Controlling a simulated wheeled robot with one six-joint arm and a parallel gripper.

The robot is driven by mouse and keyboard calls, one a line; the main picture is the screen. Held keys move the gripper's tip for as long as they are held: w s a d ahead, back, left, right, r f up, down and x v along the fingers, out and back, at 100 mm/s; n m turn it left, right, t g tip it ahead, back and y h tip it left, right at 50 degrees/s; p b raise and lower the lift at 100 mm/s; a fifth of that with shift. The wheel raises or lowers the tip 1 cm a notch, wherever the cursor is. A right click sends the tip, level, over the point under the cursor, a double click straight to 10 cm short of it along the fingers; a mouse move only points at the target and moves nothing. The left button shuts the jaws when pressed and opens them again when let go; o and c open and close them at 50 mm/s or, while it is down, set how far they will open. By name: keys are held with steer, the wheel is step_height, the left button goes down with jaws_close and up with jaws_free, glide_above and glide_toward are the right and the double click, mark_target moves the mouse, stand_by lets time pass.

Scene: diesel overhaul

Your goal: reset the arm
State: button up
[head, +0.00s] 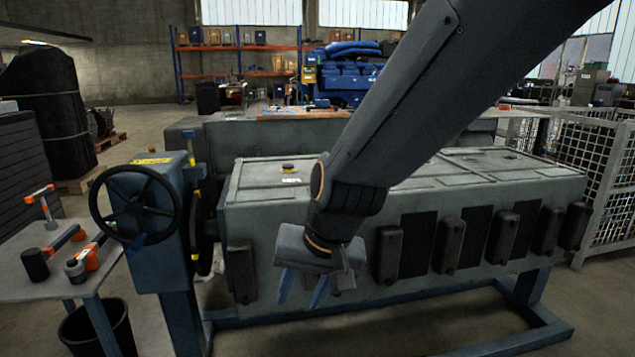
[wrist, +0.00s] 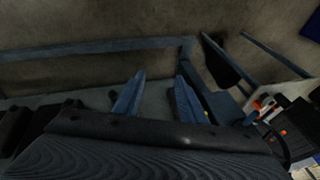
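My gripper (head: 303,288) hangs at the end of my arm in front of the grey engine block (head: 480,165), near its lower left front side. Its two blue fingers point down and are spread apart with nothing between them. In the wrist view my gripper (wrist: 158,98) also shows two separated blue fingers and an empty gap. My arm comes in from the top right and covers part of the engine block's top.
A blue stand with a black handwheel (head: 136,207) is left of the engine. A table (head: 45,283) with orange and black tools stands at far left, above a black bin (head: 78,335). A wire cage (head: 585,145) stands at right. Floor in front is clear.

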steer(key=s+d+n+g+h+p, duration=0.1)
steer(key=s+d+n+g+h, duration=0.15)
steer(key=s+d, duration=1.1)
steer(key=w+d+r+m+p, duration=0.2)
steer(key=d+r+p, duration=0.5)
steer(key=p, duration=0.6)
steer(key=shift+d+m+g+h, duration=0.35)
steer(key=shift+d+m+g, duration=0.15)
steer(key=shift+d, duration=0.35)
steer(key=shift+w, duration=0.1)
